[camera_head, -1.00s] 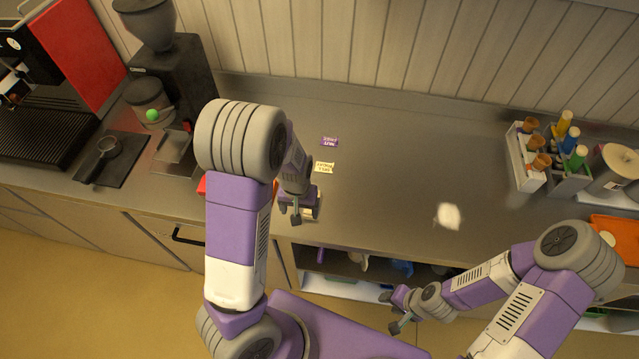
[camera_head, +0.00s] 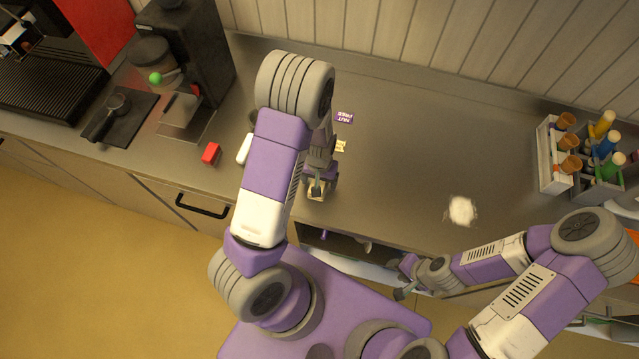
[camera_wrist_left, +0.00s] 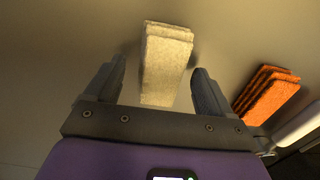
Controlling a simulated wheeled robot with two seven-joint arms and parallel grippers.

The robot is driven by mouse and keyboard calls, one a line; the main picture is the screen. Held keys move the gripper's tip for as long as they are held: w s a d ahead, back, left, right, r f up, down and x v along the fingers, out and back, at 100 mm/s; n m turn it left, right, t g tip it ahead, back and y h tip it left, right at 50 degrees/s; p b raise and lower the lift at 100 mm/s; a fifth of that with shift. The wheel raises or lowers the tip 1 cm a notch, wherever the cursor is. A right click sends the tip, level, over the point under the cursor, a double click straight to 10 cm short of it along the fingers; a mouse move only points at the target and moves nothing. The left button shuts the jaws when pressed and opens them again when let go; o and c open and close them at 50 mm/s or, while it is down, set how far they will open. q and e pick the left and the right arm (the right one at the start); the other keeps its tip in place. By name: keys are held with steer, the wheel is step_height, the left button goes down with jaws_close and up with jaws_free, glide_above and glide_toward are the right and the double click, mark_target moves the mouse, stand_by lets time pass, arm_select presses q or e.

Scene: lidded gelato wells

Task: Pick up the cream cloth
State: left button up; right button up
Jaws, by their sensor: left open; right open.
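The cream cloth (camera_wrist_left: 167,62) shows in the left wrist view as a folded, thick pad lying on the grey counter. My left gripper (camera_wrist_left: 155,88) is open, with one finger on each side of the cloth and a visible gap on both sides. In the head view my left gripper (camera_head: 317,192) points down near the counter's front edge, and the cloth there is mostly hidden by it. My right gripper (camera_head: 401,280) is open and empty, low in front of the counter.
An orange-red cloth (camera_wrist_left: 267,93) lies to one side of the cream one. Two small labels lie beyond my left gripper, one purple (camera_head: 345,117). A white blob (camera_head: 462,210) sits to the right on the counter (camera_head: 410,150). A bottle rack (camera_head: 600,150) stands far right.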

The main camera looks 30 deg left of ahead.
arm_select(q)
steer(key=c, duration=1.1)
step_height(320, 180, up, 10)
steer(key=shift+r+p, duration=0.1)
steer(key=shift+p, duration=0.6)
steer(key=o, duration=0.5)
steer(key=c, duration=0.8)
